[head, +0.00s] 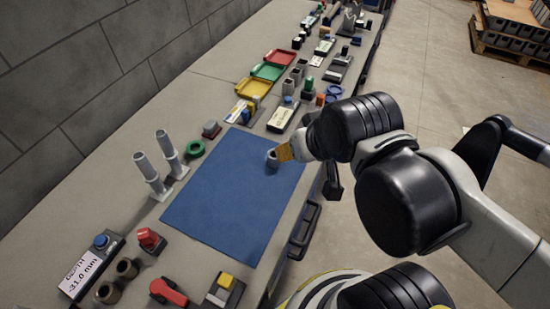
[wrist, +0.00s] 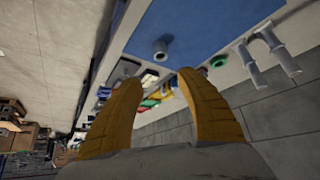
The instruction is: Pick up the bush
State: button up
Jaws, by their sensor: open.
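The bush, a small grey hollow cylinder (head: 271,160), stands on the blue mat (head: 225,195) near the mat's far right edge. In the wrist view the bush (wrist: 160,50) shows with its dark bore, beyond the fingertips and roughly midway between them. My gripper (head: 285,152) has yellow fingers and is close to the bush in the head view, partly overlapping it. In the wrist view my gripper (wrist: 160,76) is open, with nothing between its fingers. I cannot tell the exact gap between fingers and bush.
Two upright grey posts (head: 158,165) and a green ring (head: 195,148) stand left of the mat. Yellow (head: 253,88), green and red trays lie farther along the bench. A depth display (head: 82,270), brown sleeves and a red toggle are in front. Most of the mat is clear.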

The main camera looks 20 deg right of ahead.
aim_at(273, 163)
jog(key=k+l+u, duration=0.2)
jog(key=k+u, duration=0.6)
jog(key=k, duration=0.15)
